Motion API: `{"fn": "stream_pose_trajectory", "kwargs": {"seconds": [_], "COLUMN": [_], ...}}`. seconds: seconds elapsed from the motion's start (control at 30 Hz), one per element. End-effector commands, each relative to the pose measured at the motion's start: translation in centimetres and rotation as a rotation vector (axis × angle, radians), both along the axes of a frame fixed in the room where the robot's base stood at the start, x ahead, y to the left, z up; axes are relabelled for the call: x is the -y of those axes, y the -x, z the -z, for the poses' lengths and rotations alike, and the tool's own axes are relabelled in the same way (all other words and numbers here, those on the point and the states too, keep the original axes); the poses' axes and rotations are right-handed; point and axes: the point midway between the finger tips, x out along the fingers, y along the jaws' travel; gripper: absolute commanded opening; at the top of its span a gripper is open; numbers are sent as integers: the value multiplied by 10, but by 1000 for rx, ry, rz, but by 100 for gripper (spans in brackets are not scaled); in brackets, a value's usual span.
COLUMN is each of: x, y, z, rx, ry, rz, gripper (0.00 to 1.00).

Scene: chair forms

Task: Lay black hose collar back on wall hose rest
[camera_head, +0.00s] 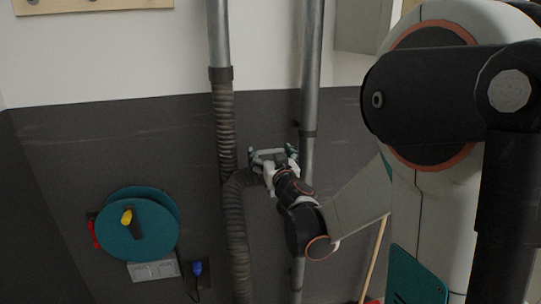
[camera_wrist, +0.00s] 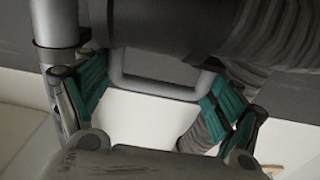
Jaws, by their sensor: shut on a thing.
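My gripper (camera_head: 273,154) is in front of the dark wall panel, beside the ribbed hose. In the wrist view my gripper (camera_wrist: 155,85) has its teal-padded fingers on either side of a grey loop handle (camera_wrist: 160,90), shut on it. The black hose collar (camera_wrist: 165,25) lies right against this handle, across the top of the wrist view. The ribbed hose (camera_wrist: 285,35) leads off from the collar to the right. In the head view the hose (camera_head: 236,225) bends up to my gripper, which largely hides the collar. I cannot make out the wall hose rest.
A metal pipe (camera_head: 311,80) stands just right of my gripper, another pipe (camera_head: 219,35) feeds the hose from above. A teal reel (camera_head: 150,240), a socket plate (camera_head: 153,270) and a blue plug (camera_head: 197,268) are at lower left. A wooden rail (camera_head: 95,6) is at upper left.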

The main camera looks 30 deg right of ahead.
Motion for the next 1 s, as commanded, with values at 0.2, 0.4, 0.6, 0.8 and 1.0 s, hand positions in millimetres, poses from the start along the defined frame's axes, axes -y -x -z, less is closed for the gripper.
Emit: {"fn": "stream_pose_trajectory", "kwargs": {"seconds": [0.2,0.4,0.6,0.8,1.0], "x": [0,0,-2,-10,-22], "y": [0,0,6,37,77], "z": [0,0,0,0,1], "rx": [0,0,0,0,0], "ry": [0,0,0,1,0], "rz": [0,0,0,0,0], "gripper": [100,100,100,100,100]}}
